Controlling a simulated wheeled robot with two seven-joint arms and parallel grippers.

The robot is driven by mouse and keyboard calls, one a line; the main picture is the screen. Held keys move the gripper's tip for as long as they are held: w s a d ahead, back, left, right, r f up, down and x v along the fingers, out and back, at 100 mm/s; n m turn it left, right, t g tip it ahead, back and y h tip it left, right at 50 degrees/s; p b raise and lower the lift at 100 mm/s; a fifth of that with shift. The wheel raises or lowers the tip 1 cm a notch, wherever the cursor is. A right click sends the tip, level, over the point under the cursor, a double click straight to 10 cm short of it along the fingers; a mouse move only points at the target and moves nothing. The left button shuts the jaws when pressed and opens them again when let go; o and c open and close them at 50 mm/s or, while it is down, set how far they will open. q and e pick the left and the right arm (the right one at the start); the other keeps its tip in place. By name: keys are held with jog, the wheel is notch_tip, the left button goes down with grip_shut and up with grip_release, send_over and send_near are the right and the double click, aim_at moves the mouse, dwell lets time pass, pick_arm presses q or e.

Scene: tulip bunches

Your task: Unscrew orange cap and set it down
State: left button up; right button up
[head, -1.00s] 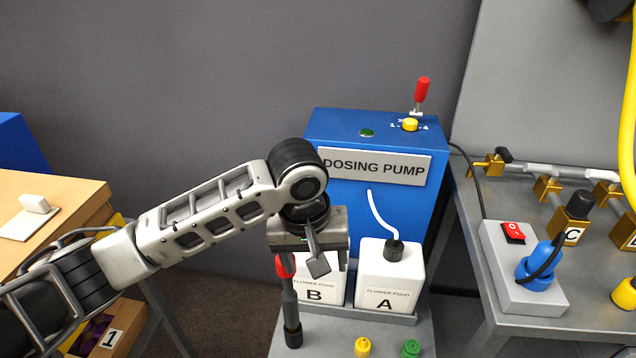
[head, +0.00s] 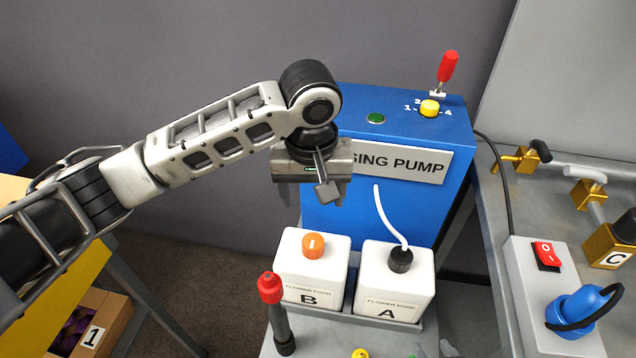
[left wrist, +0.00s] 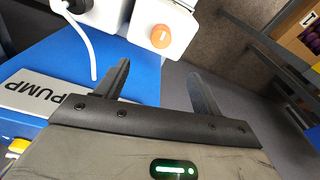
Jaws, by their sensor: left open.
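The orange cap (head: 313,246) sits on top of the white bottle B (head: 325,292), which stands upright beside bottle A (head: 398,280) in front of the pump. The cap has a pale mark on its top and also shows in the left wrist view (left wrist: 161,36). My left gripper (head: 312,197) is open and empty above the cap, in front of the pump's face. In the left wrist view its two fingers (left wrist: 160,72) stand apart with nothing between them; the cap lies beyond their tips. My right gripper is in neither view.
The blue dosing pump (head: 340,215) stands behind the bottles. A white tube runs into bottle A's black cap (head: 400,260). A red-topped dark post (head: 279,320) stands close in front of bottle B. A grey switch box (head: 530,275) with a blue plug is at the right.

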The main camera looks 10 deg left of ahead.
aim_at(313, 240)
pick_arm(q)
jog(key=f, duration=0.5)
jog(key=w+f, duration=0.1)
jog(key=f, duration=0.9)
jog(key=shift+w+a+f+b, duration=0.2)
jog(key=shift+f+b, duration=0.05)
jog(key=shift+b, duration=0.1)
jog(key=c, duration=1.1)
